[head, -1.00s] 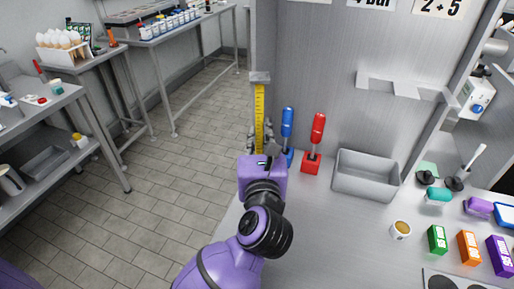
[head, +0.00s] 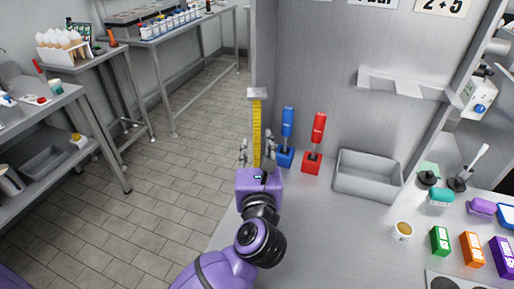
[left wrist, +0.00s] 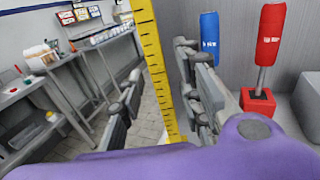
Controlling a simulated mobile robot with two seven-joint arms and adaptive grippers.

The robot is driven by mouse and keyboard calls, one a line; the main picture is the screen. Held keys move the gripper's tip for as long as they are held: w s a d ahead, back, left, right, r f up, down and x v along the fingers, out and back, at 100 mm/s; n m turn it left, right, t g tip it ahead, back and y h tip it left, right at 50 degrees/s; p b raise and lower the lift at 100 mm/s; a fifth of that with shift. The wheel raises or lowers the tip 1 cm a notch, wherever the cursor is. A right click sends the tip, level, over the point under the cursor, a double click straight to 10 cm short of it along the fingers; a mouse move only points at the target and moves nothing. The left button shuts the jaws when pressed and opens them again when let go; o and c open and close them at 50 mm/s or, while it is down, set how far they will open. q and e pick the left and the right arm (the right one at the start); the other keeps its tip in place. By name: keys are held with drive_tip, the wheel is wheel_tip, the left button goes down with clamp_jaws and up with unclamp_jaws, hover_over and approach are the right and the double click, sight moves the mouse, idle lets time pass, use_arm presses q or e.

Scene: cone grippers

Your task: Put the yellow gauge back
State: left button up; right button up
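The yellow gauge (head: 257,125) is a tall ruled strip with a grey cap (head: 257,93) on top. It stands upright near the left end of the workbench in the head view, and it also shows in the left wrist view (left wrist: 158,70). My left gripper (head: 256,152) has its fingers apart, one on each side of the gauge's lower part. In the left wrist view a gap shows between the left finger and the gauge; the right finger is close to it, and I cannot tell whether they touch. The gauge's foot is hidden by my gripper. My right gripper is not in view.
A blue-handled tool (head: 288,121) and a red-handled tool (head: 318,127) stand in blocks just right of the gauge. A grey tray (head: 367,190) sits further right, below a wall shelf (head: 400,83). The bench front left of the mug (head: 403,231) is clear.

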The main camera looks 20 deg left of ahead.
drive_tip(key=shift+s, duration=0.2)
use_arm(q)
drive_tip(key=shift+r, duration=0.25)
drive_tip(key=shift+s+d+f, duration=0.1)
drive_tip(key=shift+s, duration=0.2)
drive_tip(key=b+v, duration=0.2)
drive_tip(key=v, duration=0.9)
drive_tip(key=shift+s, duration=0.15)
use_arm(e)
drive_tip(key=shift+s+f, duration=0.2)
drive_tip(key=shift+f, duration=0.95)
use_arm(q)
drive_tip(key=shift+s+d+f, duration=0.1)
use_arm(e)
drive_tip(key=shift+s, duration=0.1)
